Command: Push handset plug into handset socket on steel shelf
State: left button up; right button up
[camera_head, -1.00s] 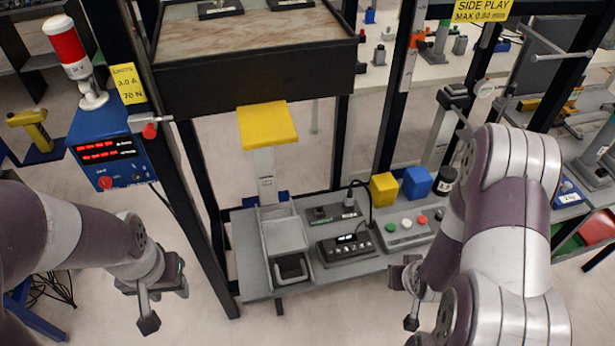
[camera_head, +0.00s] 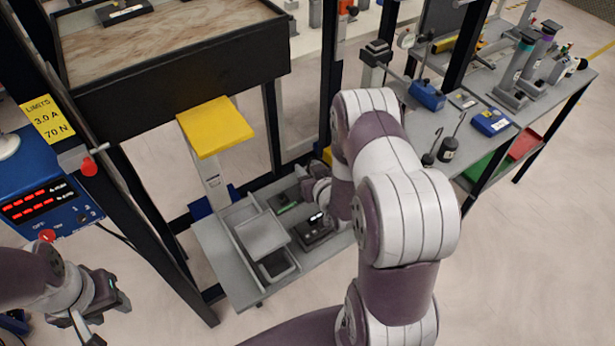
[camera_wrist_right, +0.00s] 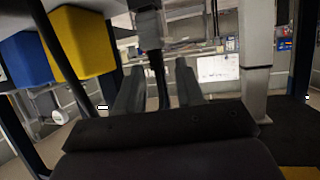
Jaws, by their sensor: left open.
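The steel shelf (camera_head: 218,262) stands below the bench. On it are a dark socket unit (camera_head: 286,207) with a green mark and a dark unit with a lit display (camera_head: 312,236). My right gripper (camera_head: 312,186) is low over the shelf, largely hidden by its arm in the head view. In the right wrist view its fingers (camera_wrist_right: 158,85) are apart, with a black cable (camera_wrist_right: 160,82) between them. The grey plug (camera_wrist_right: 148,28) is beyond the fingertips; its seating cannot be told. My left gripper (camera_head: 107,317) is open and empty at lower left, away from the shelf.
A grey tray (camera_head: 262,240) lies left of the units. A yellow-topped post (camera_head: 215,126) rises behind it. A yellow block (camera_wrist_right: 82,42) and a blue block (camera_wrist_right: 24,58) are close to the right gripper. Dark frame posts (camera_head: 160,230) flank the shelf.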

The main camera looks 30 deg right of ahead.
aim_at(308, 169)
jog(key=x, duration=0.2)
jog(key=shift+w+d+f, duration=0.1)
jog(key=shift+w+d, duration=0.1)
jog(key=shift+w, duration=0.05)
jog(key=shift+w+a+f, duration=0.1)
jog(key=shift+w, duration=0.15)
jog(key=shift+s, duration=0.15)
grip_shut()
